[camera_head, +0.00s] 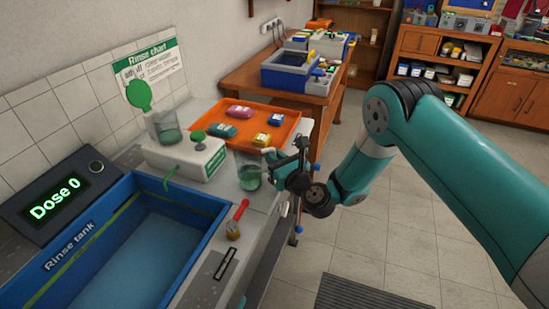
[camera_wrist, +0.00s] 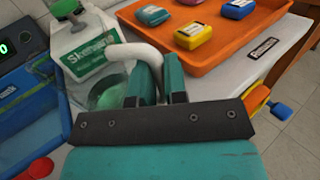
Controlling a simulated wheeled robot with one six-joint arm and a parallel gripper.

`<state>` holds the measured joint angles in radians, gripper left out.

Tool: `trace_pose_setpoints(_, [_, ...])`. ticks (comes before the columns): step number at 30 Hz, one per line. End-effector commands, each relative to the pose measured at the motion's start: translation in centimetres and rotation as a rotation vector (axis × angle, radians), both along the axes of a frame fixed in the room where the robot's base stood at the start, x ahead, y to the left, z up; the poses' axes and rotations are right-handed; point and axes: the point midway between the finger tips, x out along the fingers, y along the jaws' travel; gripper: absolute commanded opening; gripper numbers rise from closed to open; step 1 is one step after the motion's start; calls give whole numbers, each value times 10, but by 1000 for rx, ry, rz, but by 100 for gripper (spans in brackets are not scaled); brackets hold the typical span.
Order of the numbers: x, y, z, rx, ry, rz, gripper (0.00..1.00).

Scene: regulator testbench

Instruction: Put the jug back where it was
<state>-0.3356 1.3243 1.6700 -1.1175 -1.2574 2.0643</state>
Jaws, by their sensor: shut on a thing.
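The jug (camera_head: 249,172) is a clear vessel with green liquid in the bottom. It is upright at the right side of the counter, just in front of the orange tray. My gripper (camera_head: 275,163) is at its right side and is shut on its handle. In the wrist view, the pale curved handle (camera_wrist: 130,53) runs in between the teal fingers of my gripper (camera_wrist: 158,78), and the jug's green contents (camera_wrist: 110,97) show at lower left. I cannot tell whether the jug's base touches the counter.
The orange tray (camera_head: 285,128) holds several colored packs. The blue rinse tank (camera_head: 135,245) and a red-handled tool (camera_head: 237,219) are in front.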

Motion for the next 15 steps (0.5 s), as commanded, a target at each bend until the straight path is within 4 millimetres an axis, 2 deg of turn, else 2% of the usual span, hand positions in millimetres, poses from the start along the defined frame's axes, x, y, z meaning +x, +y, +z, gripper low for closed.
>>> trace_pose_setpoints(1, [0, 0, -3, 1, 0, 0, 0])
trace_pose_setpoints(2, [0, 0, -3, 0, 0, 0, 15])
trace_pose_setpoints(5, [0, 0, -2, 0, 0, 0, 38])
trace_pose_setpoints(15, [0, 0, 3, 0, 0, 0, 38])
